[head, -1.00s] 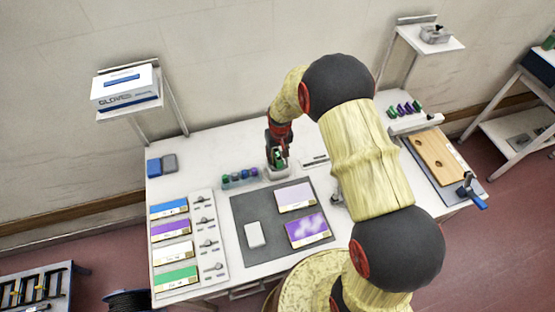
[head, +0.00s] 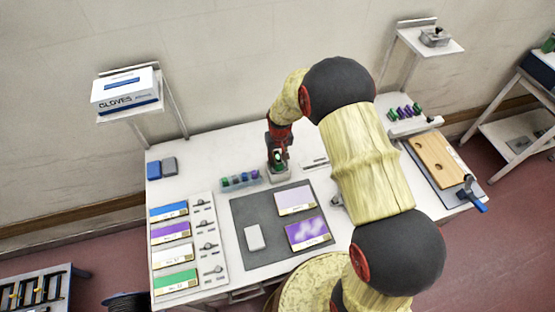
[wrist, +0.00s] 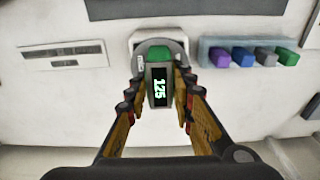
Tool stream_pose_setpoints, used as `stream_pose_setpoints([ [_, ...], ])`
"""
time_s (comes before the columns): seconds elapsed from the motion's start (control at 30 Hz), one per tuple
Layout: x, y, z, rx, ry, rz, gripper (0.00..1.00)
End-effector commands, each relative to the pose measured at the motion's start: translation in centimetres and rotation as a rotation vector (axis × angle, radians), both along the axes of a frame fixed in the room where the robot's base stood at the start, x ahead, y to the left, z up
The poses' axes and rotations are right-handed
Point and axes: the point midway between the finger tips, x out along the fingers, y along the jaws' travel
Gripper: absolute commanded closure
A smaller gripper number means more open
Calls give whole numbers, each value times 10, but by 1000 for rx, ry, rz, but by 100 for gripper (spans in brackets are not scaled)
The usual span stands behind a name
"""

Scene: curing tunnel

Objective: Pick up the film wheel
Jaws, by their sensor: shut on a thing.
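The film wheel, as I take it, is a small grey device with a rounded green top (wrist: 162,55) and a dark display reading 125. It sits upright at a white holder (wrist: 146,38) on the bench. My gripper (wrist: 158,98) is shut on it, with one finger on each side of its body. In the head view my gripper (head: 278,160) is at the back middle of the bench, low over the holder (head: 279,173). The fingers hide the device's sides, and I cannot tell whether its base touches the holder.
A rack of small coloured blocks (head: 240,180) stands close to the left; it also shows in the wrist view (wrist: 250,57). A flat slotted plate (wrist: 64,55) lies on the holder's other side. A dark mat (head: 266,251) with panels lies in front. A gloves box (head: 125,92) is on a shelf.

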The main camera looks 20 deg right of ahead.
Motion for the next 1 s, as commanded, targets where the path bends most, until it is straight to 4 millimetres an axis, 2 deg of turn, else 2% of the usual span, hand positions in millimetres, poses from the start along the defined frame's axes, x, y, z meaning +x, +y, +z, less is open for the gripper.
stream_pose_setpoints([
  [0.3, 1, 0, 33, 0, -5, 0, 100],
  [0.67, -38, 5, 78, 0, -5, 1, 100],
  [0.77, -53, 6, 94, 0, -4, 1, 100],
  [1.0, -101, 11, 113, 0, -4, 0, 100],
])
